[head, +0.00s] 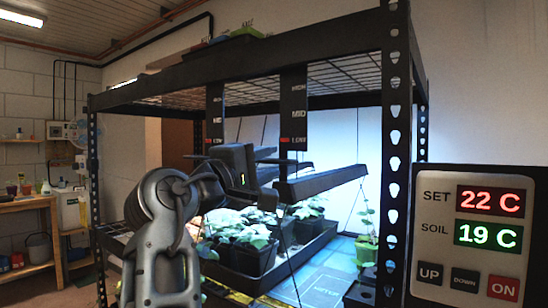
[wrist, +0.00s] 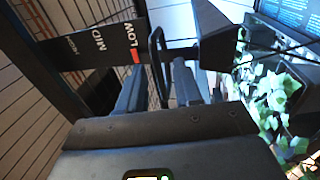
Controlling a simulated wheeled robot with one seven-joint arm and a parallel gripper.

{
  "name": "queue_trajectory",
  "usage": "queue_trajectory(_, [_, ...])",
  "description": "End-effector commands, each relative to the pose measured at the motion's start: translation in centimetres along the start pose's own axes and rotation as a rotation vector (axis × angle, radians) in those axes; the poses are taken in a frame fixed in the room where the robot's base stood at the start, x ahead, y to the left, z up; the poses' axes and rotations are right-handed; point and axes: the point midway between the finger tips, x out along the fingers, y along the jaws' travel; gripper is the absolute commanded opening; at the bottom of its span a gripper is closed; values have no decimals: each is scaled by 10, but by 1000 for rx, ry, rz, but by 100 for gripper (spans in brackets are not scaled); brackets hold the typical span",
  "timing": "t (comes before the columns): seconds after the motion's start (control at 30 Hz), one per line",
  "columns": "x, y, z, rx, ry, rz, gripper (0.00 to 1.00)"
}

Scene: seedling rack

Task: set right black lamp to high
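The right black lamp (head: 322,182) is a dark bar hanging low in the rack above the plants. Its scale strip (head: 293,112) reads HIGH, MID and LOW from the top, with a red mark at LOW. My gripper (head: 262,162) is at the lamp's left end. In the wrist view my gripper (wrist: 160,88) has its two fingers apart. A thin black handle (wrist: 157,55) shows between them, with visible gaps on its sides. The lamp body (wrist: 220,38) is just right of the handle. The strip (wrist: 95,42) with its red mark beside LOW is at upper left.
The left scale strip (head: 215,115) also has a red mark at LOW; its lamp is mostly behind my arm. Leafy seedlings in a black tray (head: 262,284) stand below. A rack post (head: 394,150) and a control panel (head: 476,240) are at right.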

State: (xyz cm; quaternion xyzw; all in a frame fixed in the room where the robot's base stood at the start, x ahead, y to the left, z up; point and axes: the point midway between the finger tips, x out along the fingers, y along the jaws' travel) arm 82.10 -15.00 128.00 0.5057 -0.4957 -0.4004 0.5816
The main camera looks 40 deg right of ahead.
Motion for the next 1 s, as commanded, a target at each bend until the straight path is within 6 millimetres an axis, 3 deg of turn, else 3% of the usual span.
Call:
queue_trajectory(0.2, [24,0,0,-1,0,-1,34])
queue_trajectory(0.57, [29,-1,0,0,1,0,34])
queue_trajectory(0.9, [29,0,0,0,1,1,2])
queue_trajectory(1.0, [29,0,0,1,1,1,0])
